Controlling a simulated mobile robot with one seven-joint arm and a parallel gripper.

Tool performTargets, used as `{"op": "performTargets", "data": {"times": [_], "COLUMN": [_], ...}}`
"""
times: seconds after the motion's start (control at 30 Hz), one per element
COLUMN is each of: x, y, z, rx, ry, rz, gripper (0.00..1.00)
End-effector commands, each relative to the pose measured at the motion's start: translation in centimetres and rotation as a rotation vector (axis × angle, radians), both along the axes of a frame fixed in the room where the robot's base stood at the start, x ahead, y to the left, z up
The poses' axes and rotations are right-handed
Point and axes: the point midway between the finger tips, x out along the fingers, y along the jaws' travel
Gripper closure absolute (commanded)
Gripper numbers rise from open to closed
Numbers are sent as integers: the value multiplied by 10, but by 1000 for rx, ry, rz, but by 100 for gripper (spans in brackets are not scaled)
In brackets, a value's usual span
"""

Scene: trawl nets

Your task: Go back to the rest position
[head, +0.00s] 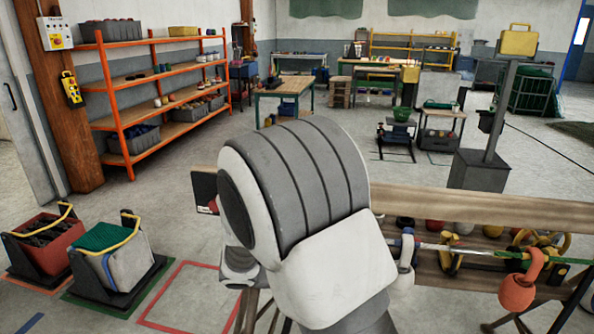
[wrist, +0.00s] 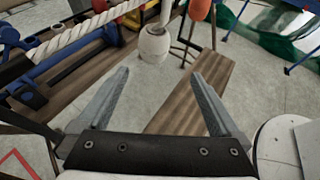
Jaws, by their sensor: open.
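My gripper (wrist: 160,98) shows in the wrist view with its two grey fingers spread wide apart and nothing between them. Beyond the fingertips are a wooden plank (wrist: 195,95) and the pale floor. In the head view my white and grey arm fills the middle and hides the gripper. The arm stands in front of a wooden bench (head: 480,205).
An orange float (head: 517,293) hangs at the bench's right. Two bins, one red (head: 48,250) and one grey (head: 125,268), stand at left. Floor beyond the bench is partly clear.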

Motion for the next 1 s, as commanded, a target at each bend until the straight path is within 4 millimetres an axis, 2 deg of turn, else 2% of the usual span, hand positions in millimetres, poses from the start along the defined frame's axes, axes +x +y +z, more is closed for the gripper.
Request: {"op": "performTargets", "data": {"times": [0.2, 0.43, 0.67, 1.0], "x": [-38, -85, -126, -174], "y": [-28, -42, -42, -26], "z": [32, 61, 90, 131], "rx": [255, 545, 817, 1203], "ry": [-159, -366, -587, -926], "rz": [-241, -529, -804, -1178], "gripper": [0, 0, 0, 0]}}
